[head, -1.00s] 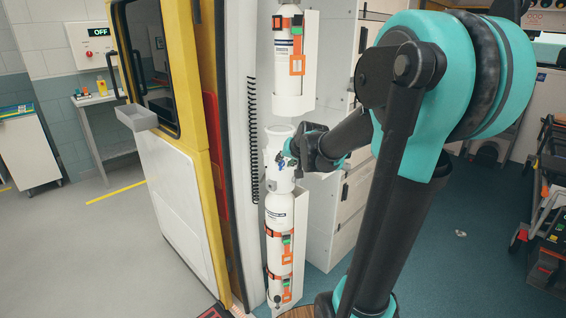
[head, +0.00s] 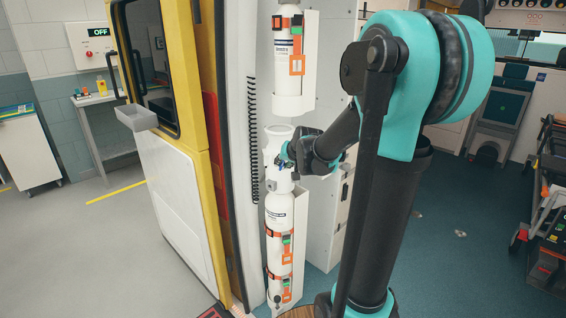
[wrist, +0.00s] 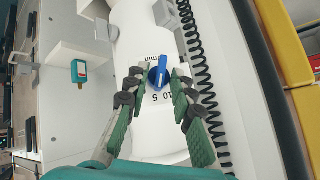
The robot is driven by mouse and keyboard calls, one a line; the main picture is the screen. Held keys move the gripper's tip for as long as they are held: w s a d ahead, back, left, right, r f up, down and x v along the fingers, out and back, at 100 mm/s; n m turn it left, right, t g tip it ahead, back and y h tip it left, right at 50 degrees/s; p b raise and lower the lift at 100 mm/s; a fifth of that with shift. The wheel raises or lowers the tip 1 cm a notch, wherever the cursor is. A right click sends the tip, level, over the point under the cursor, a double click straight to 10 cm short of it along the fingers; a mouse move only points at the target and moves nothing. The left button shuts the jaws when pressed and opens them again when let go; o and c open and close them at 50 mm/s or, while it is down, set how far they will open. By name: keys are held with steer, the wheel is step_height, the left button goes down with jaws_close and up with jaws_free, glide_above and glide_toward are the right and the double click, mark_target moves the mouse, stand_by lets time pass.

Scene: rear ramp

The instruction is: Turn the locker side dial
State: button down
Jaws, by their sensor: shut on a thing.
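The dial is a blue knob (wrist: 158,76) on the white cylinder (wrist: 125,45), with printed numbers and "min" around it in the wrist view. My gripper (wrist: 160,71) has one green-padded finger on each side of the knob and is shut on it. In the head view, my gripper (head: 287,156) reaches in from the right at the neck of the lower white cylinder (head: 279,222). The knob is small and partly hidden by my fingers there.
Another white cylinder (head: 288,70) hangs above in a white holder (head: 306,85). A black coiled cord (head: 254,130) runs beside the cylinders, left of them. The yellow-edged door (head: 172,200) stands further left. Floor (head: 445,240) is clear at right, before a cart (head: 550,220).

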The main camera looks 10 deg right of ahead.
steer(key=m+y, duration=0.1)
steer(key=y, duration=0.1)
steer(key=m+t+y, duration=0.1)
steer(key=y, duration=0.1)
steer(key=m+t+y, duration=0.1)
steer(key=shift+d+f+m+y, duration=0.3)
steer(key=shift+d+y, duration=0.05)
steer(key=shift+y, duration=0.05)
stand_by(0.3)
stand_by(0.4)
steer(key=c, duration=1.7)
jaws_free()
steer(key=shift+a, duration=0.1)
